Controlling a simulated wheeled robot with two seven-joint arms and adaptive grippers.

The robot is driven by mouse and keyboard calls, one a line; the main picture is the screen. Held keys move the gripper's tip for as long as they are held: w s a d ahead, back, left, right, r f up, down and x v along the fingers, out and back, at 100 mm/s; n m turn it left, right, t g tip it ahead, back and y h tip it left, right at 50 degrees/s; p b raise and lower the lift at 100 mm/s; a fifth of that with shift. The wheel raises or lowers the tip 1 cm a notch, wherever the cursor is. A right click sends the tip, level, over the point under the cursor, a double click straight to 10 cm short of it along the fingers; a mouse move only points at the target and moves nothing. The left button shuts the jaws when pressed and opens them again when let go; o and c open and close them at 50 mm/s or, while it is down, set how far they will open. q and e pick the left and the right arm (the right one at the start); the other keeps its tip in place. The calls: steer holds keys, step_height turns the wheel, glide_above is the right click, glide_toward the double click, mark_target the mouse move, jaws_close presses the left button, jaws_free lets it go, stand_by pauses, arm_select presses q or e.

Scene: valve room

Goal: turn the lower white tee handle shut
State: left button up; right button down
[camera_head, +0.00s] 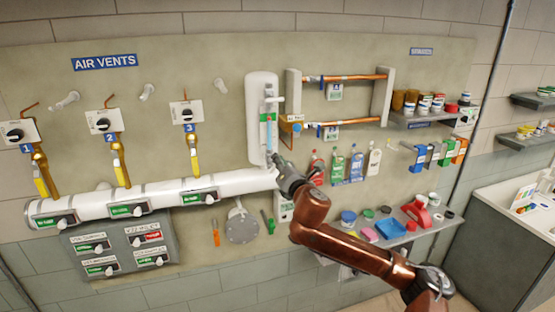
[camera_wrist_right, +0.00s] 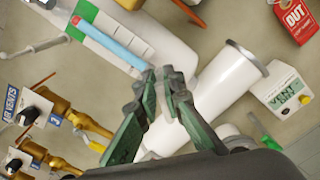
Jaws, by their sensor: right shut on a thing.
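The white vertical tank (camera_head: 257,115) on the wall carries a gauge with a blue liquid tube (camera_wrist_right: 118,45). A white tee handle (camera_head: 271,98) sits at the gauge's upper end. The lower white tee handle is at the tube's bottom end, mostly hidden by the fingers of my right gripper (camera_head: 279,162). In the right wrist view the green-grey fingers (camera_wrist_right: 166,80) are closed together at the tube's lower end, shut on that handle. How far the handle is turned cannot be told. My left gripper is not in view.
A white horizontal pipe (camera_head: 160,195) runs left just below. Copper pipes (camera_head: 345,121) with valves are up to the right. A round grey flange (camera_head: 242,226) is below.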

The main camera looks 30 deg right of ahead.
steer(key=m, duration=0.3)
steer(key=f+m, duration=0.1)
steer(key=m, duration=0.3)
steer(key=d+f+m, duration=0.1)
steer(key=m, duration=0.2)
steer(key=shift+s+p, duration=0.15)
steer(key=shift+p, duration=0.25)
steer(key=shift+m, duration=0.4)
steer(key=c, duration=2)
jaws_free()
steer(key=shift+c, duration=0.2)
steer(key=v, duration=1.2)
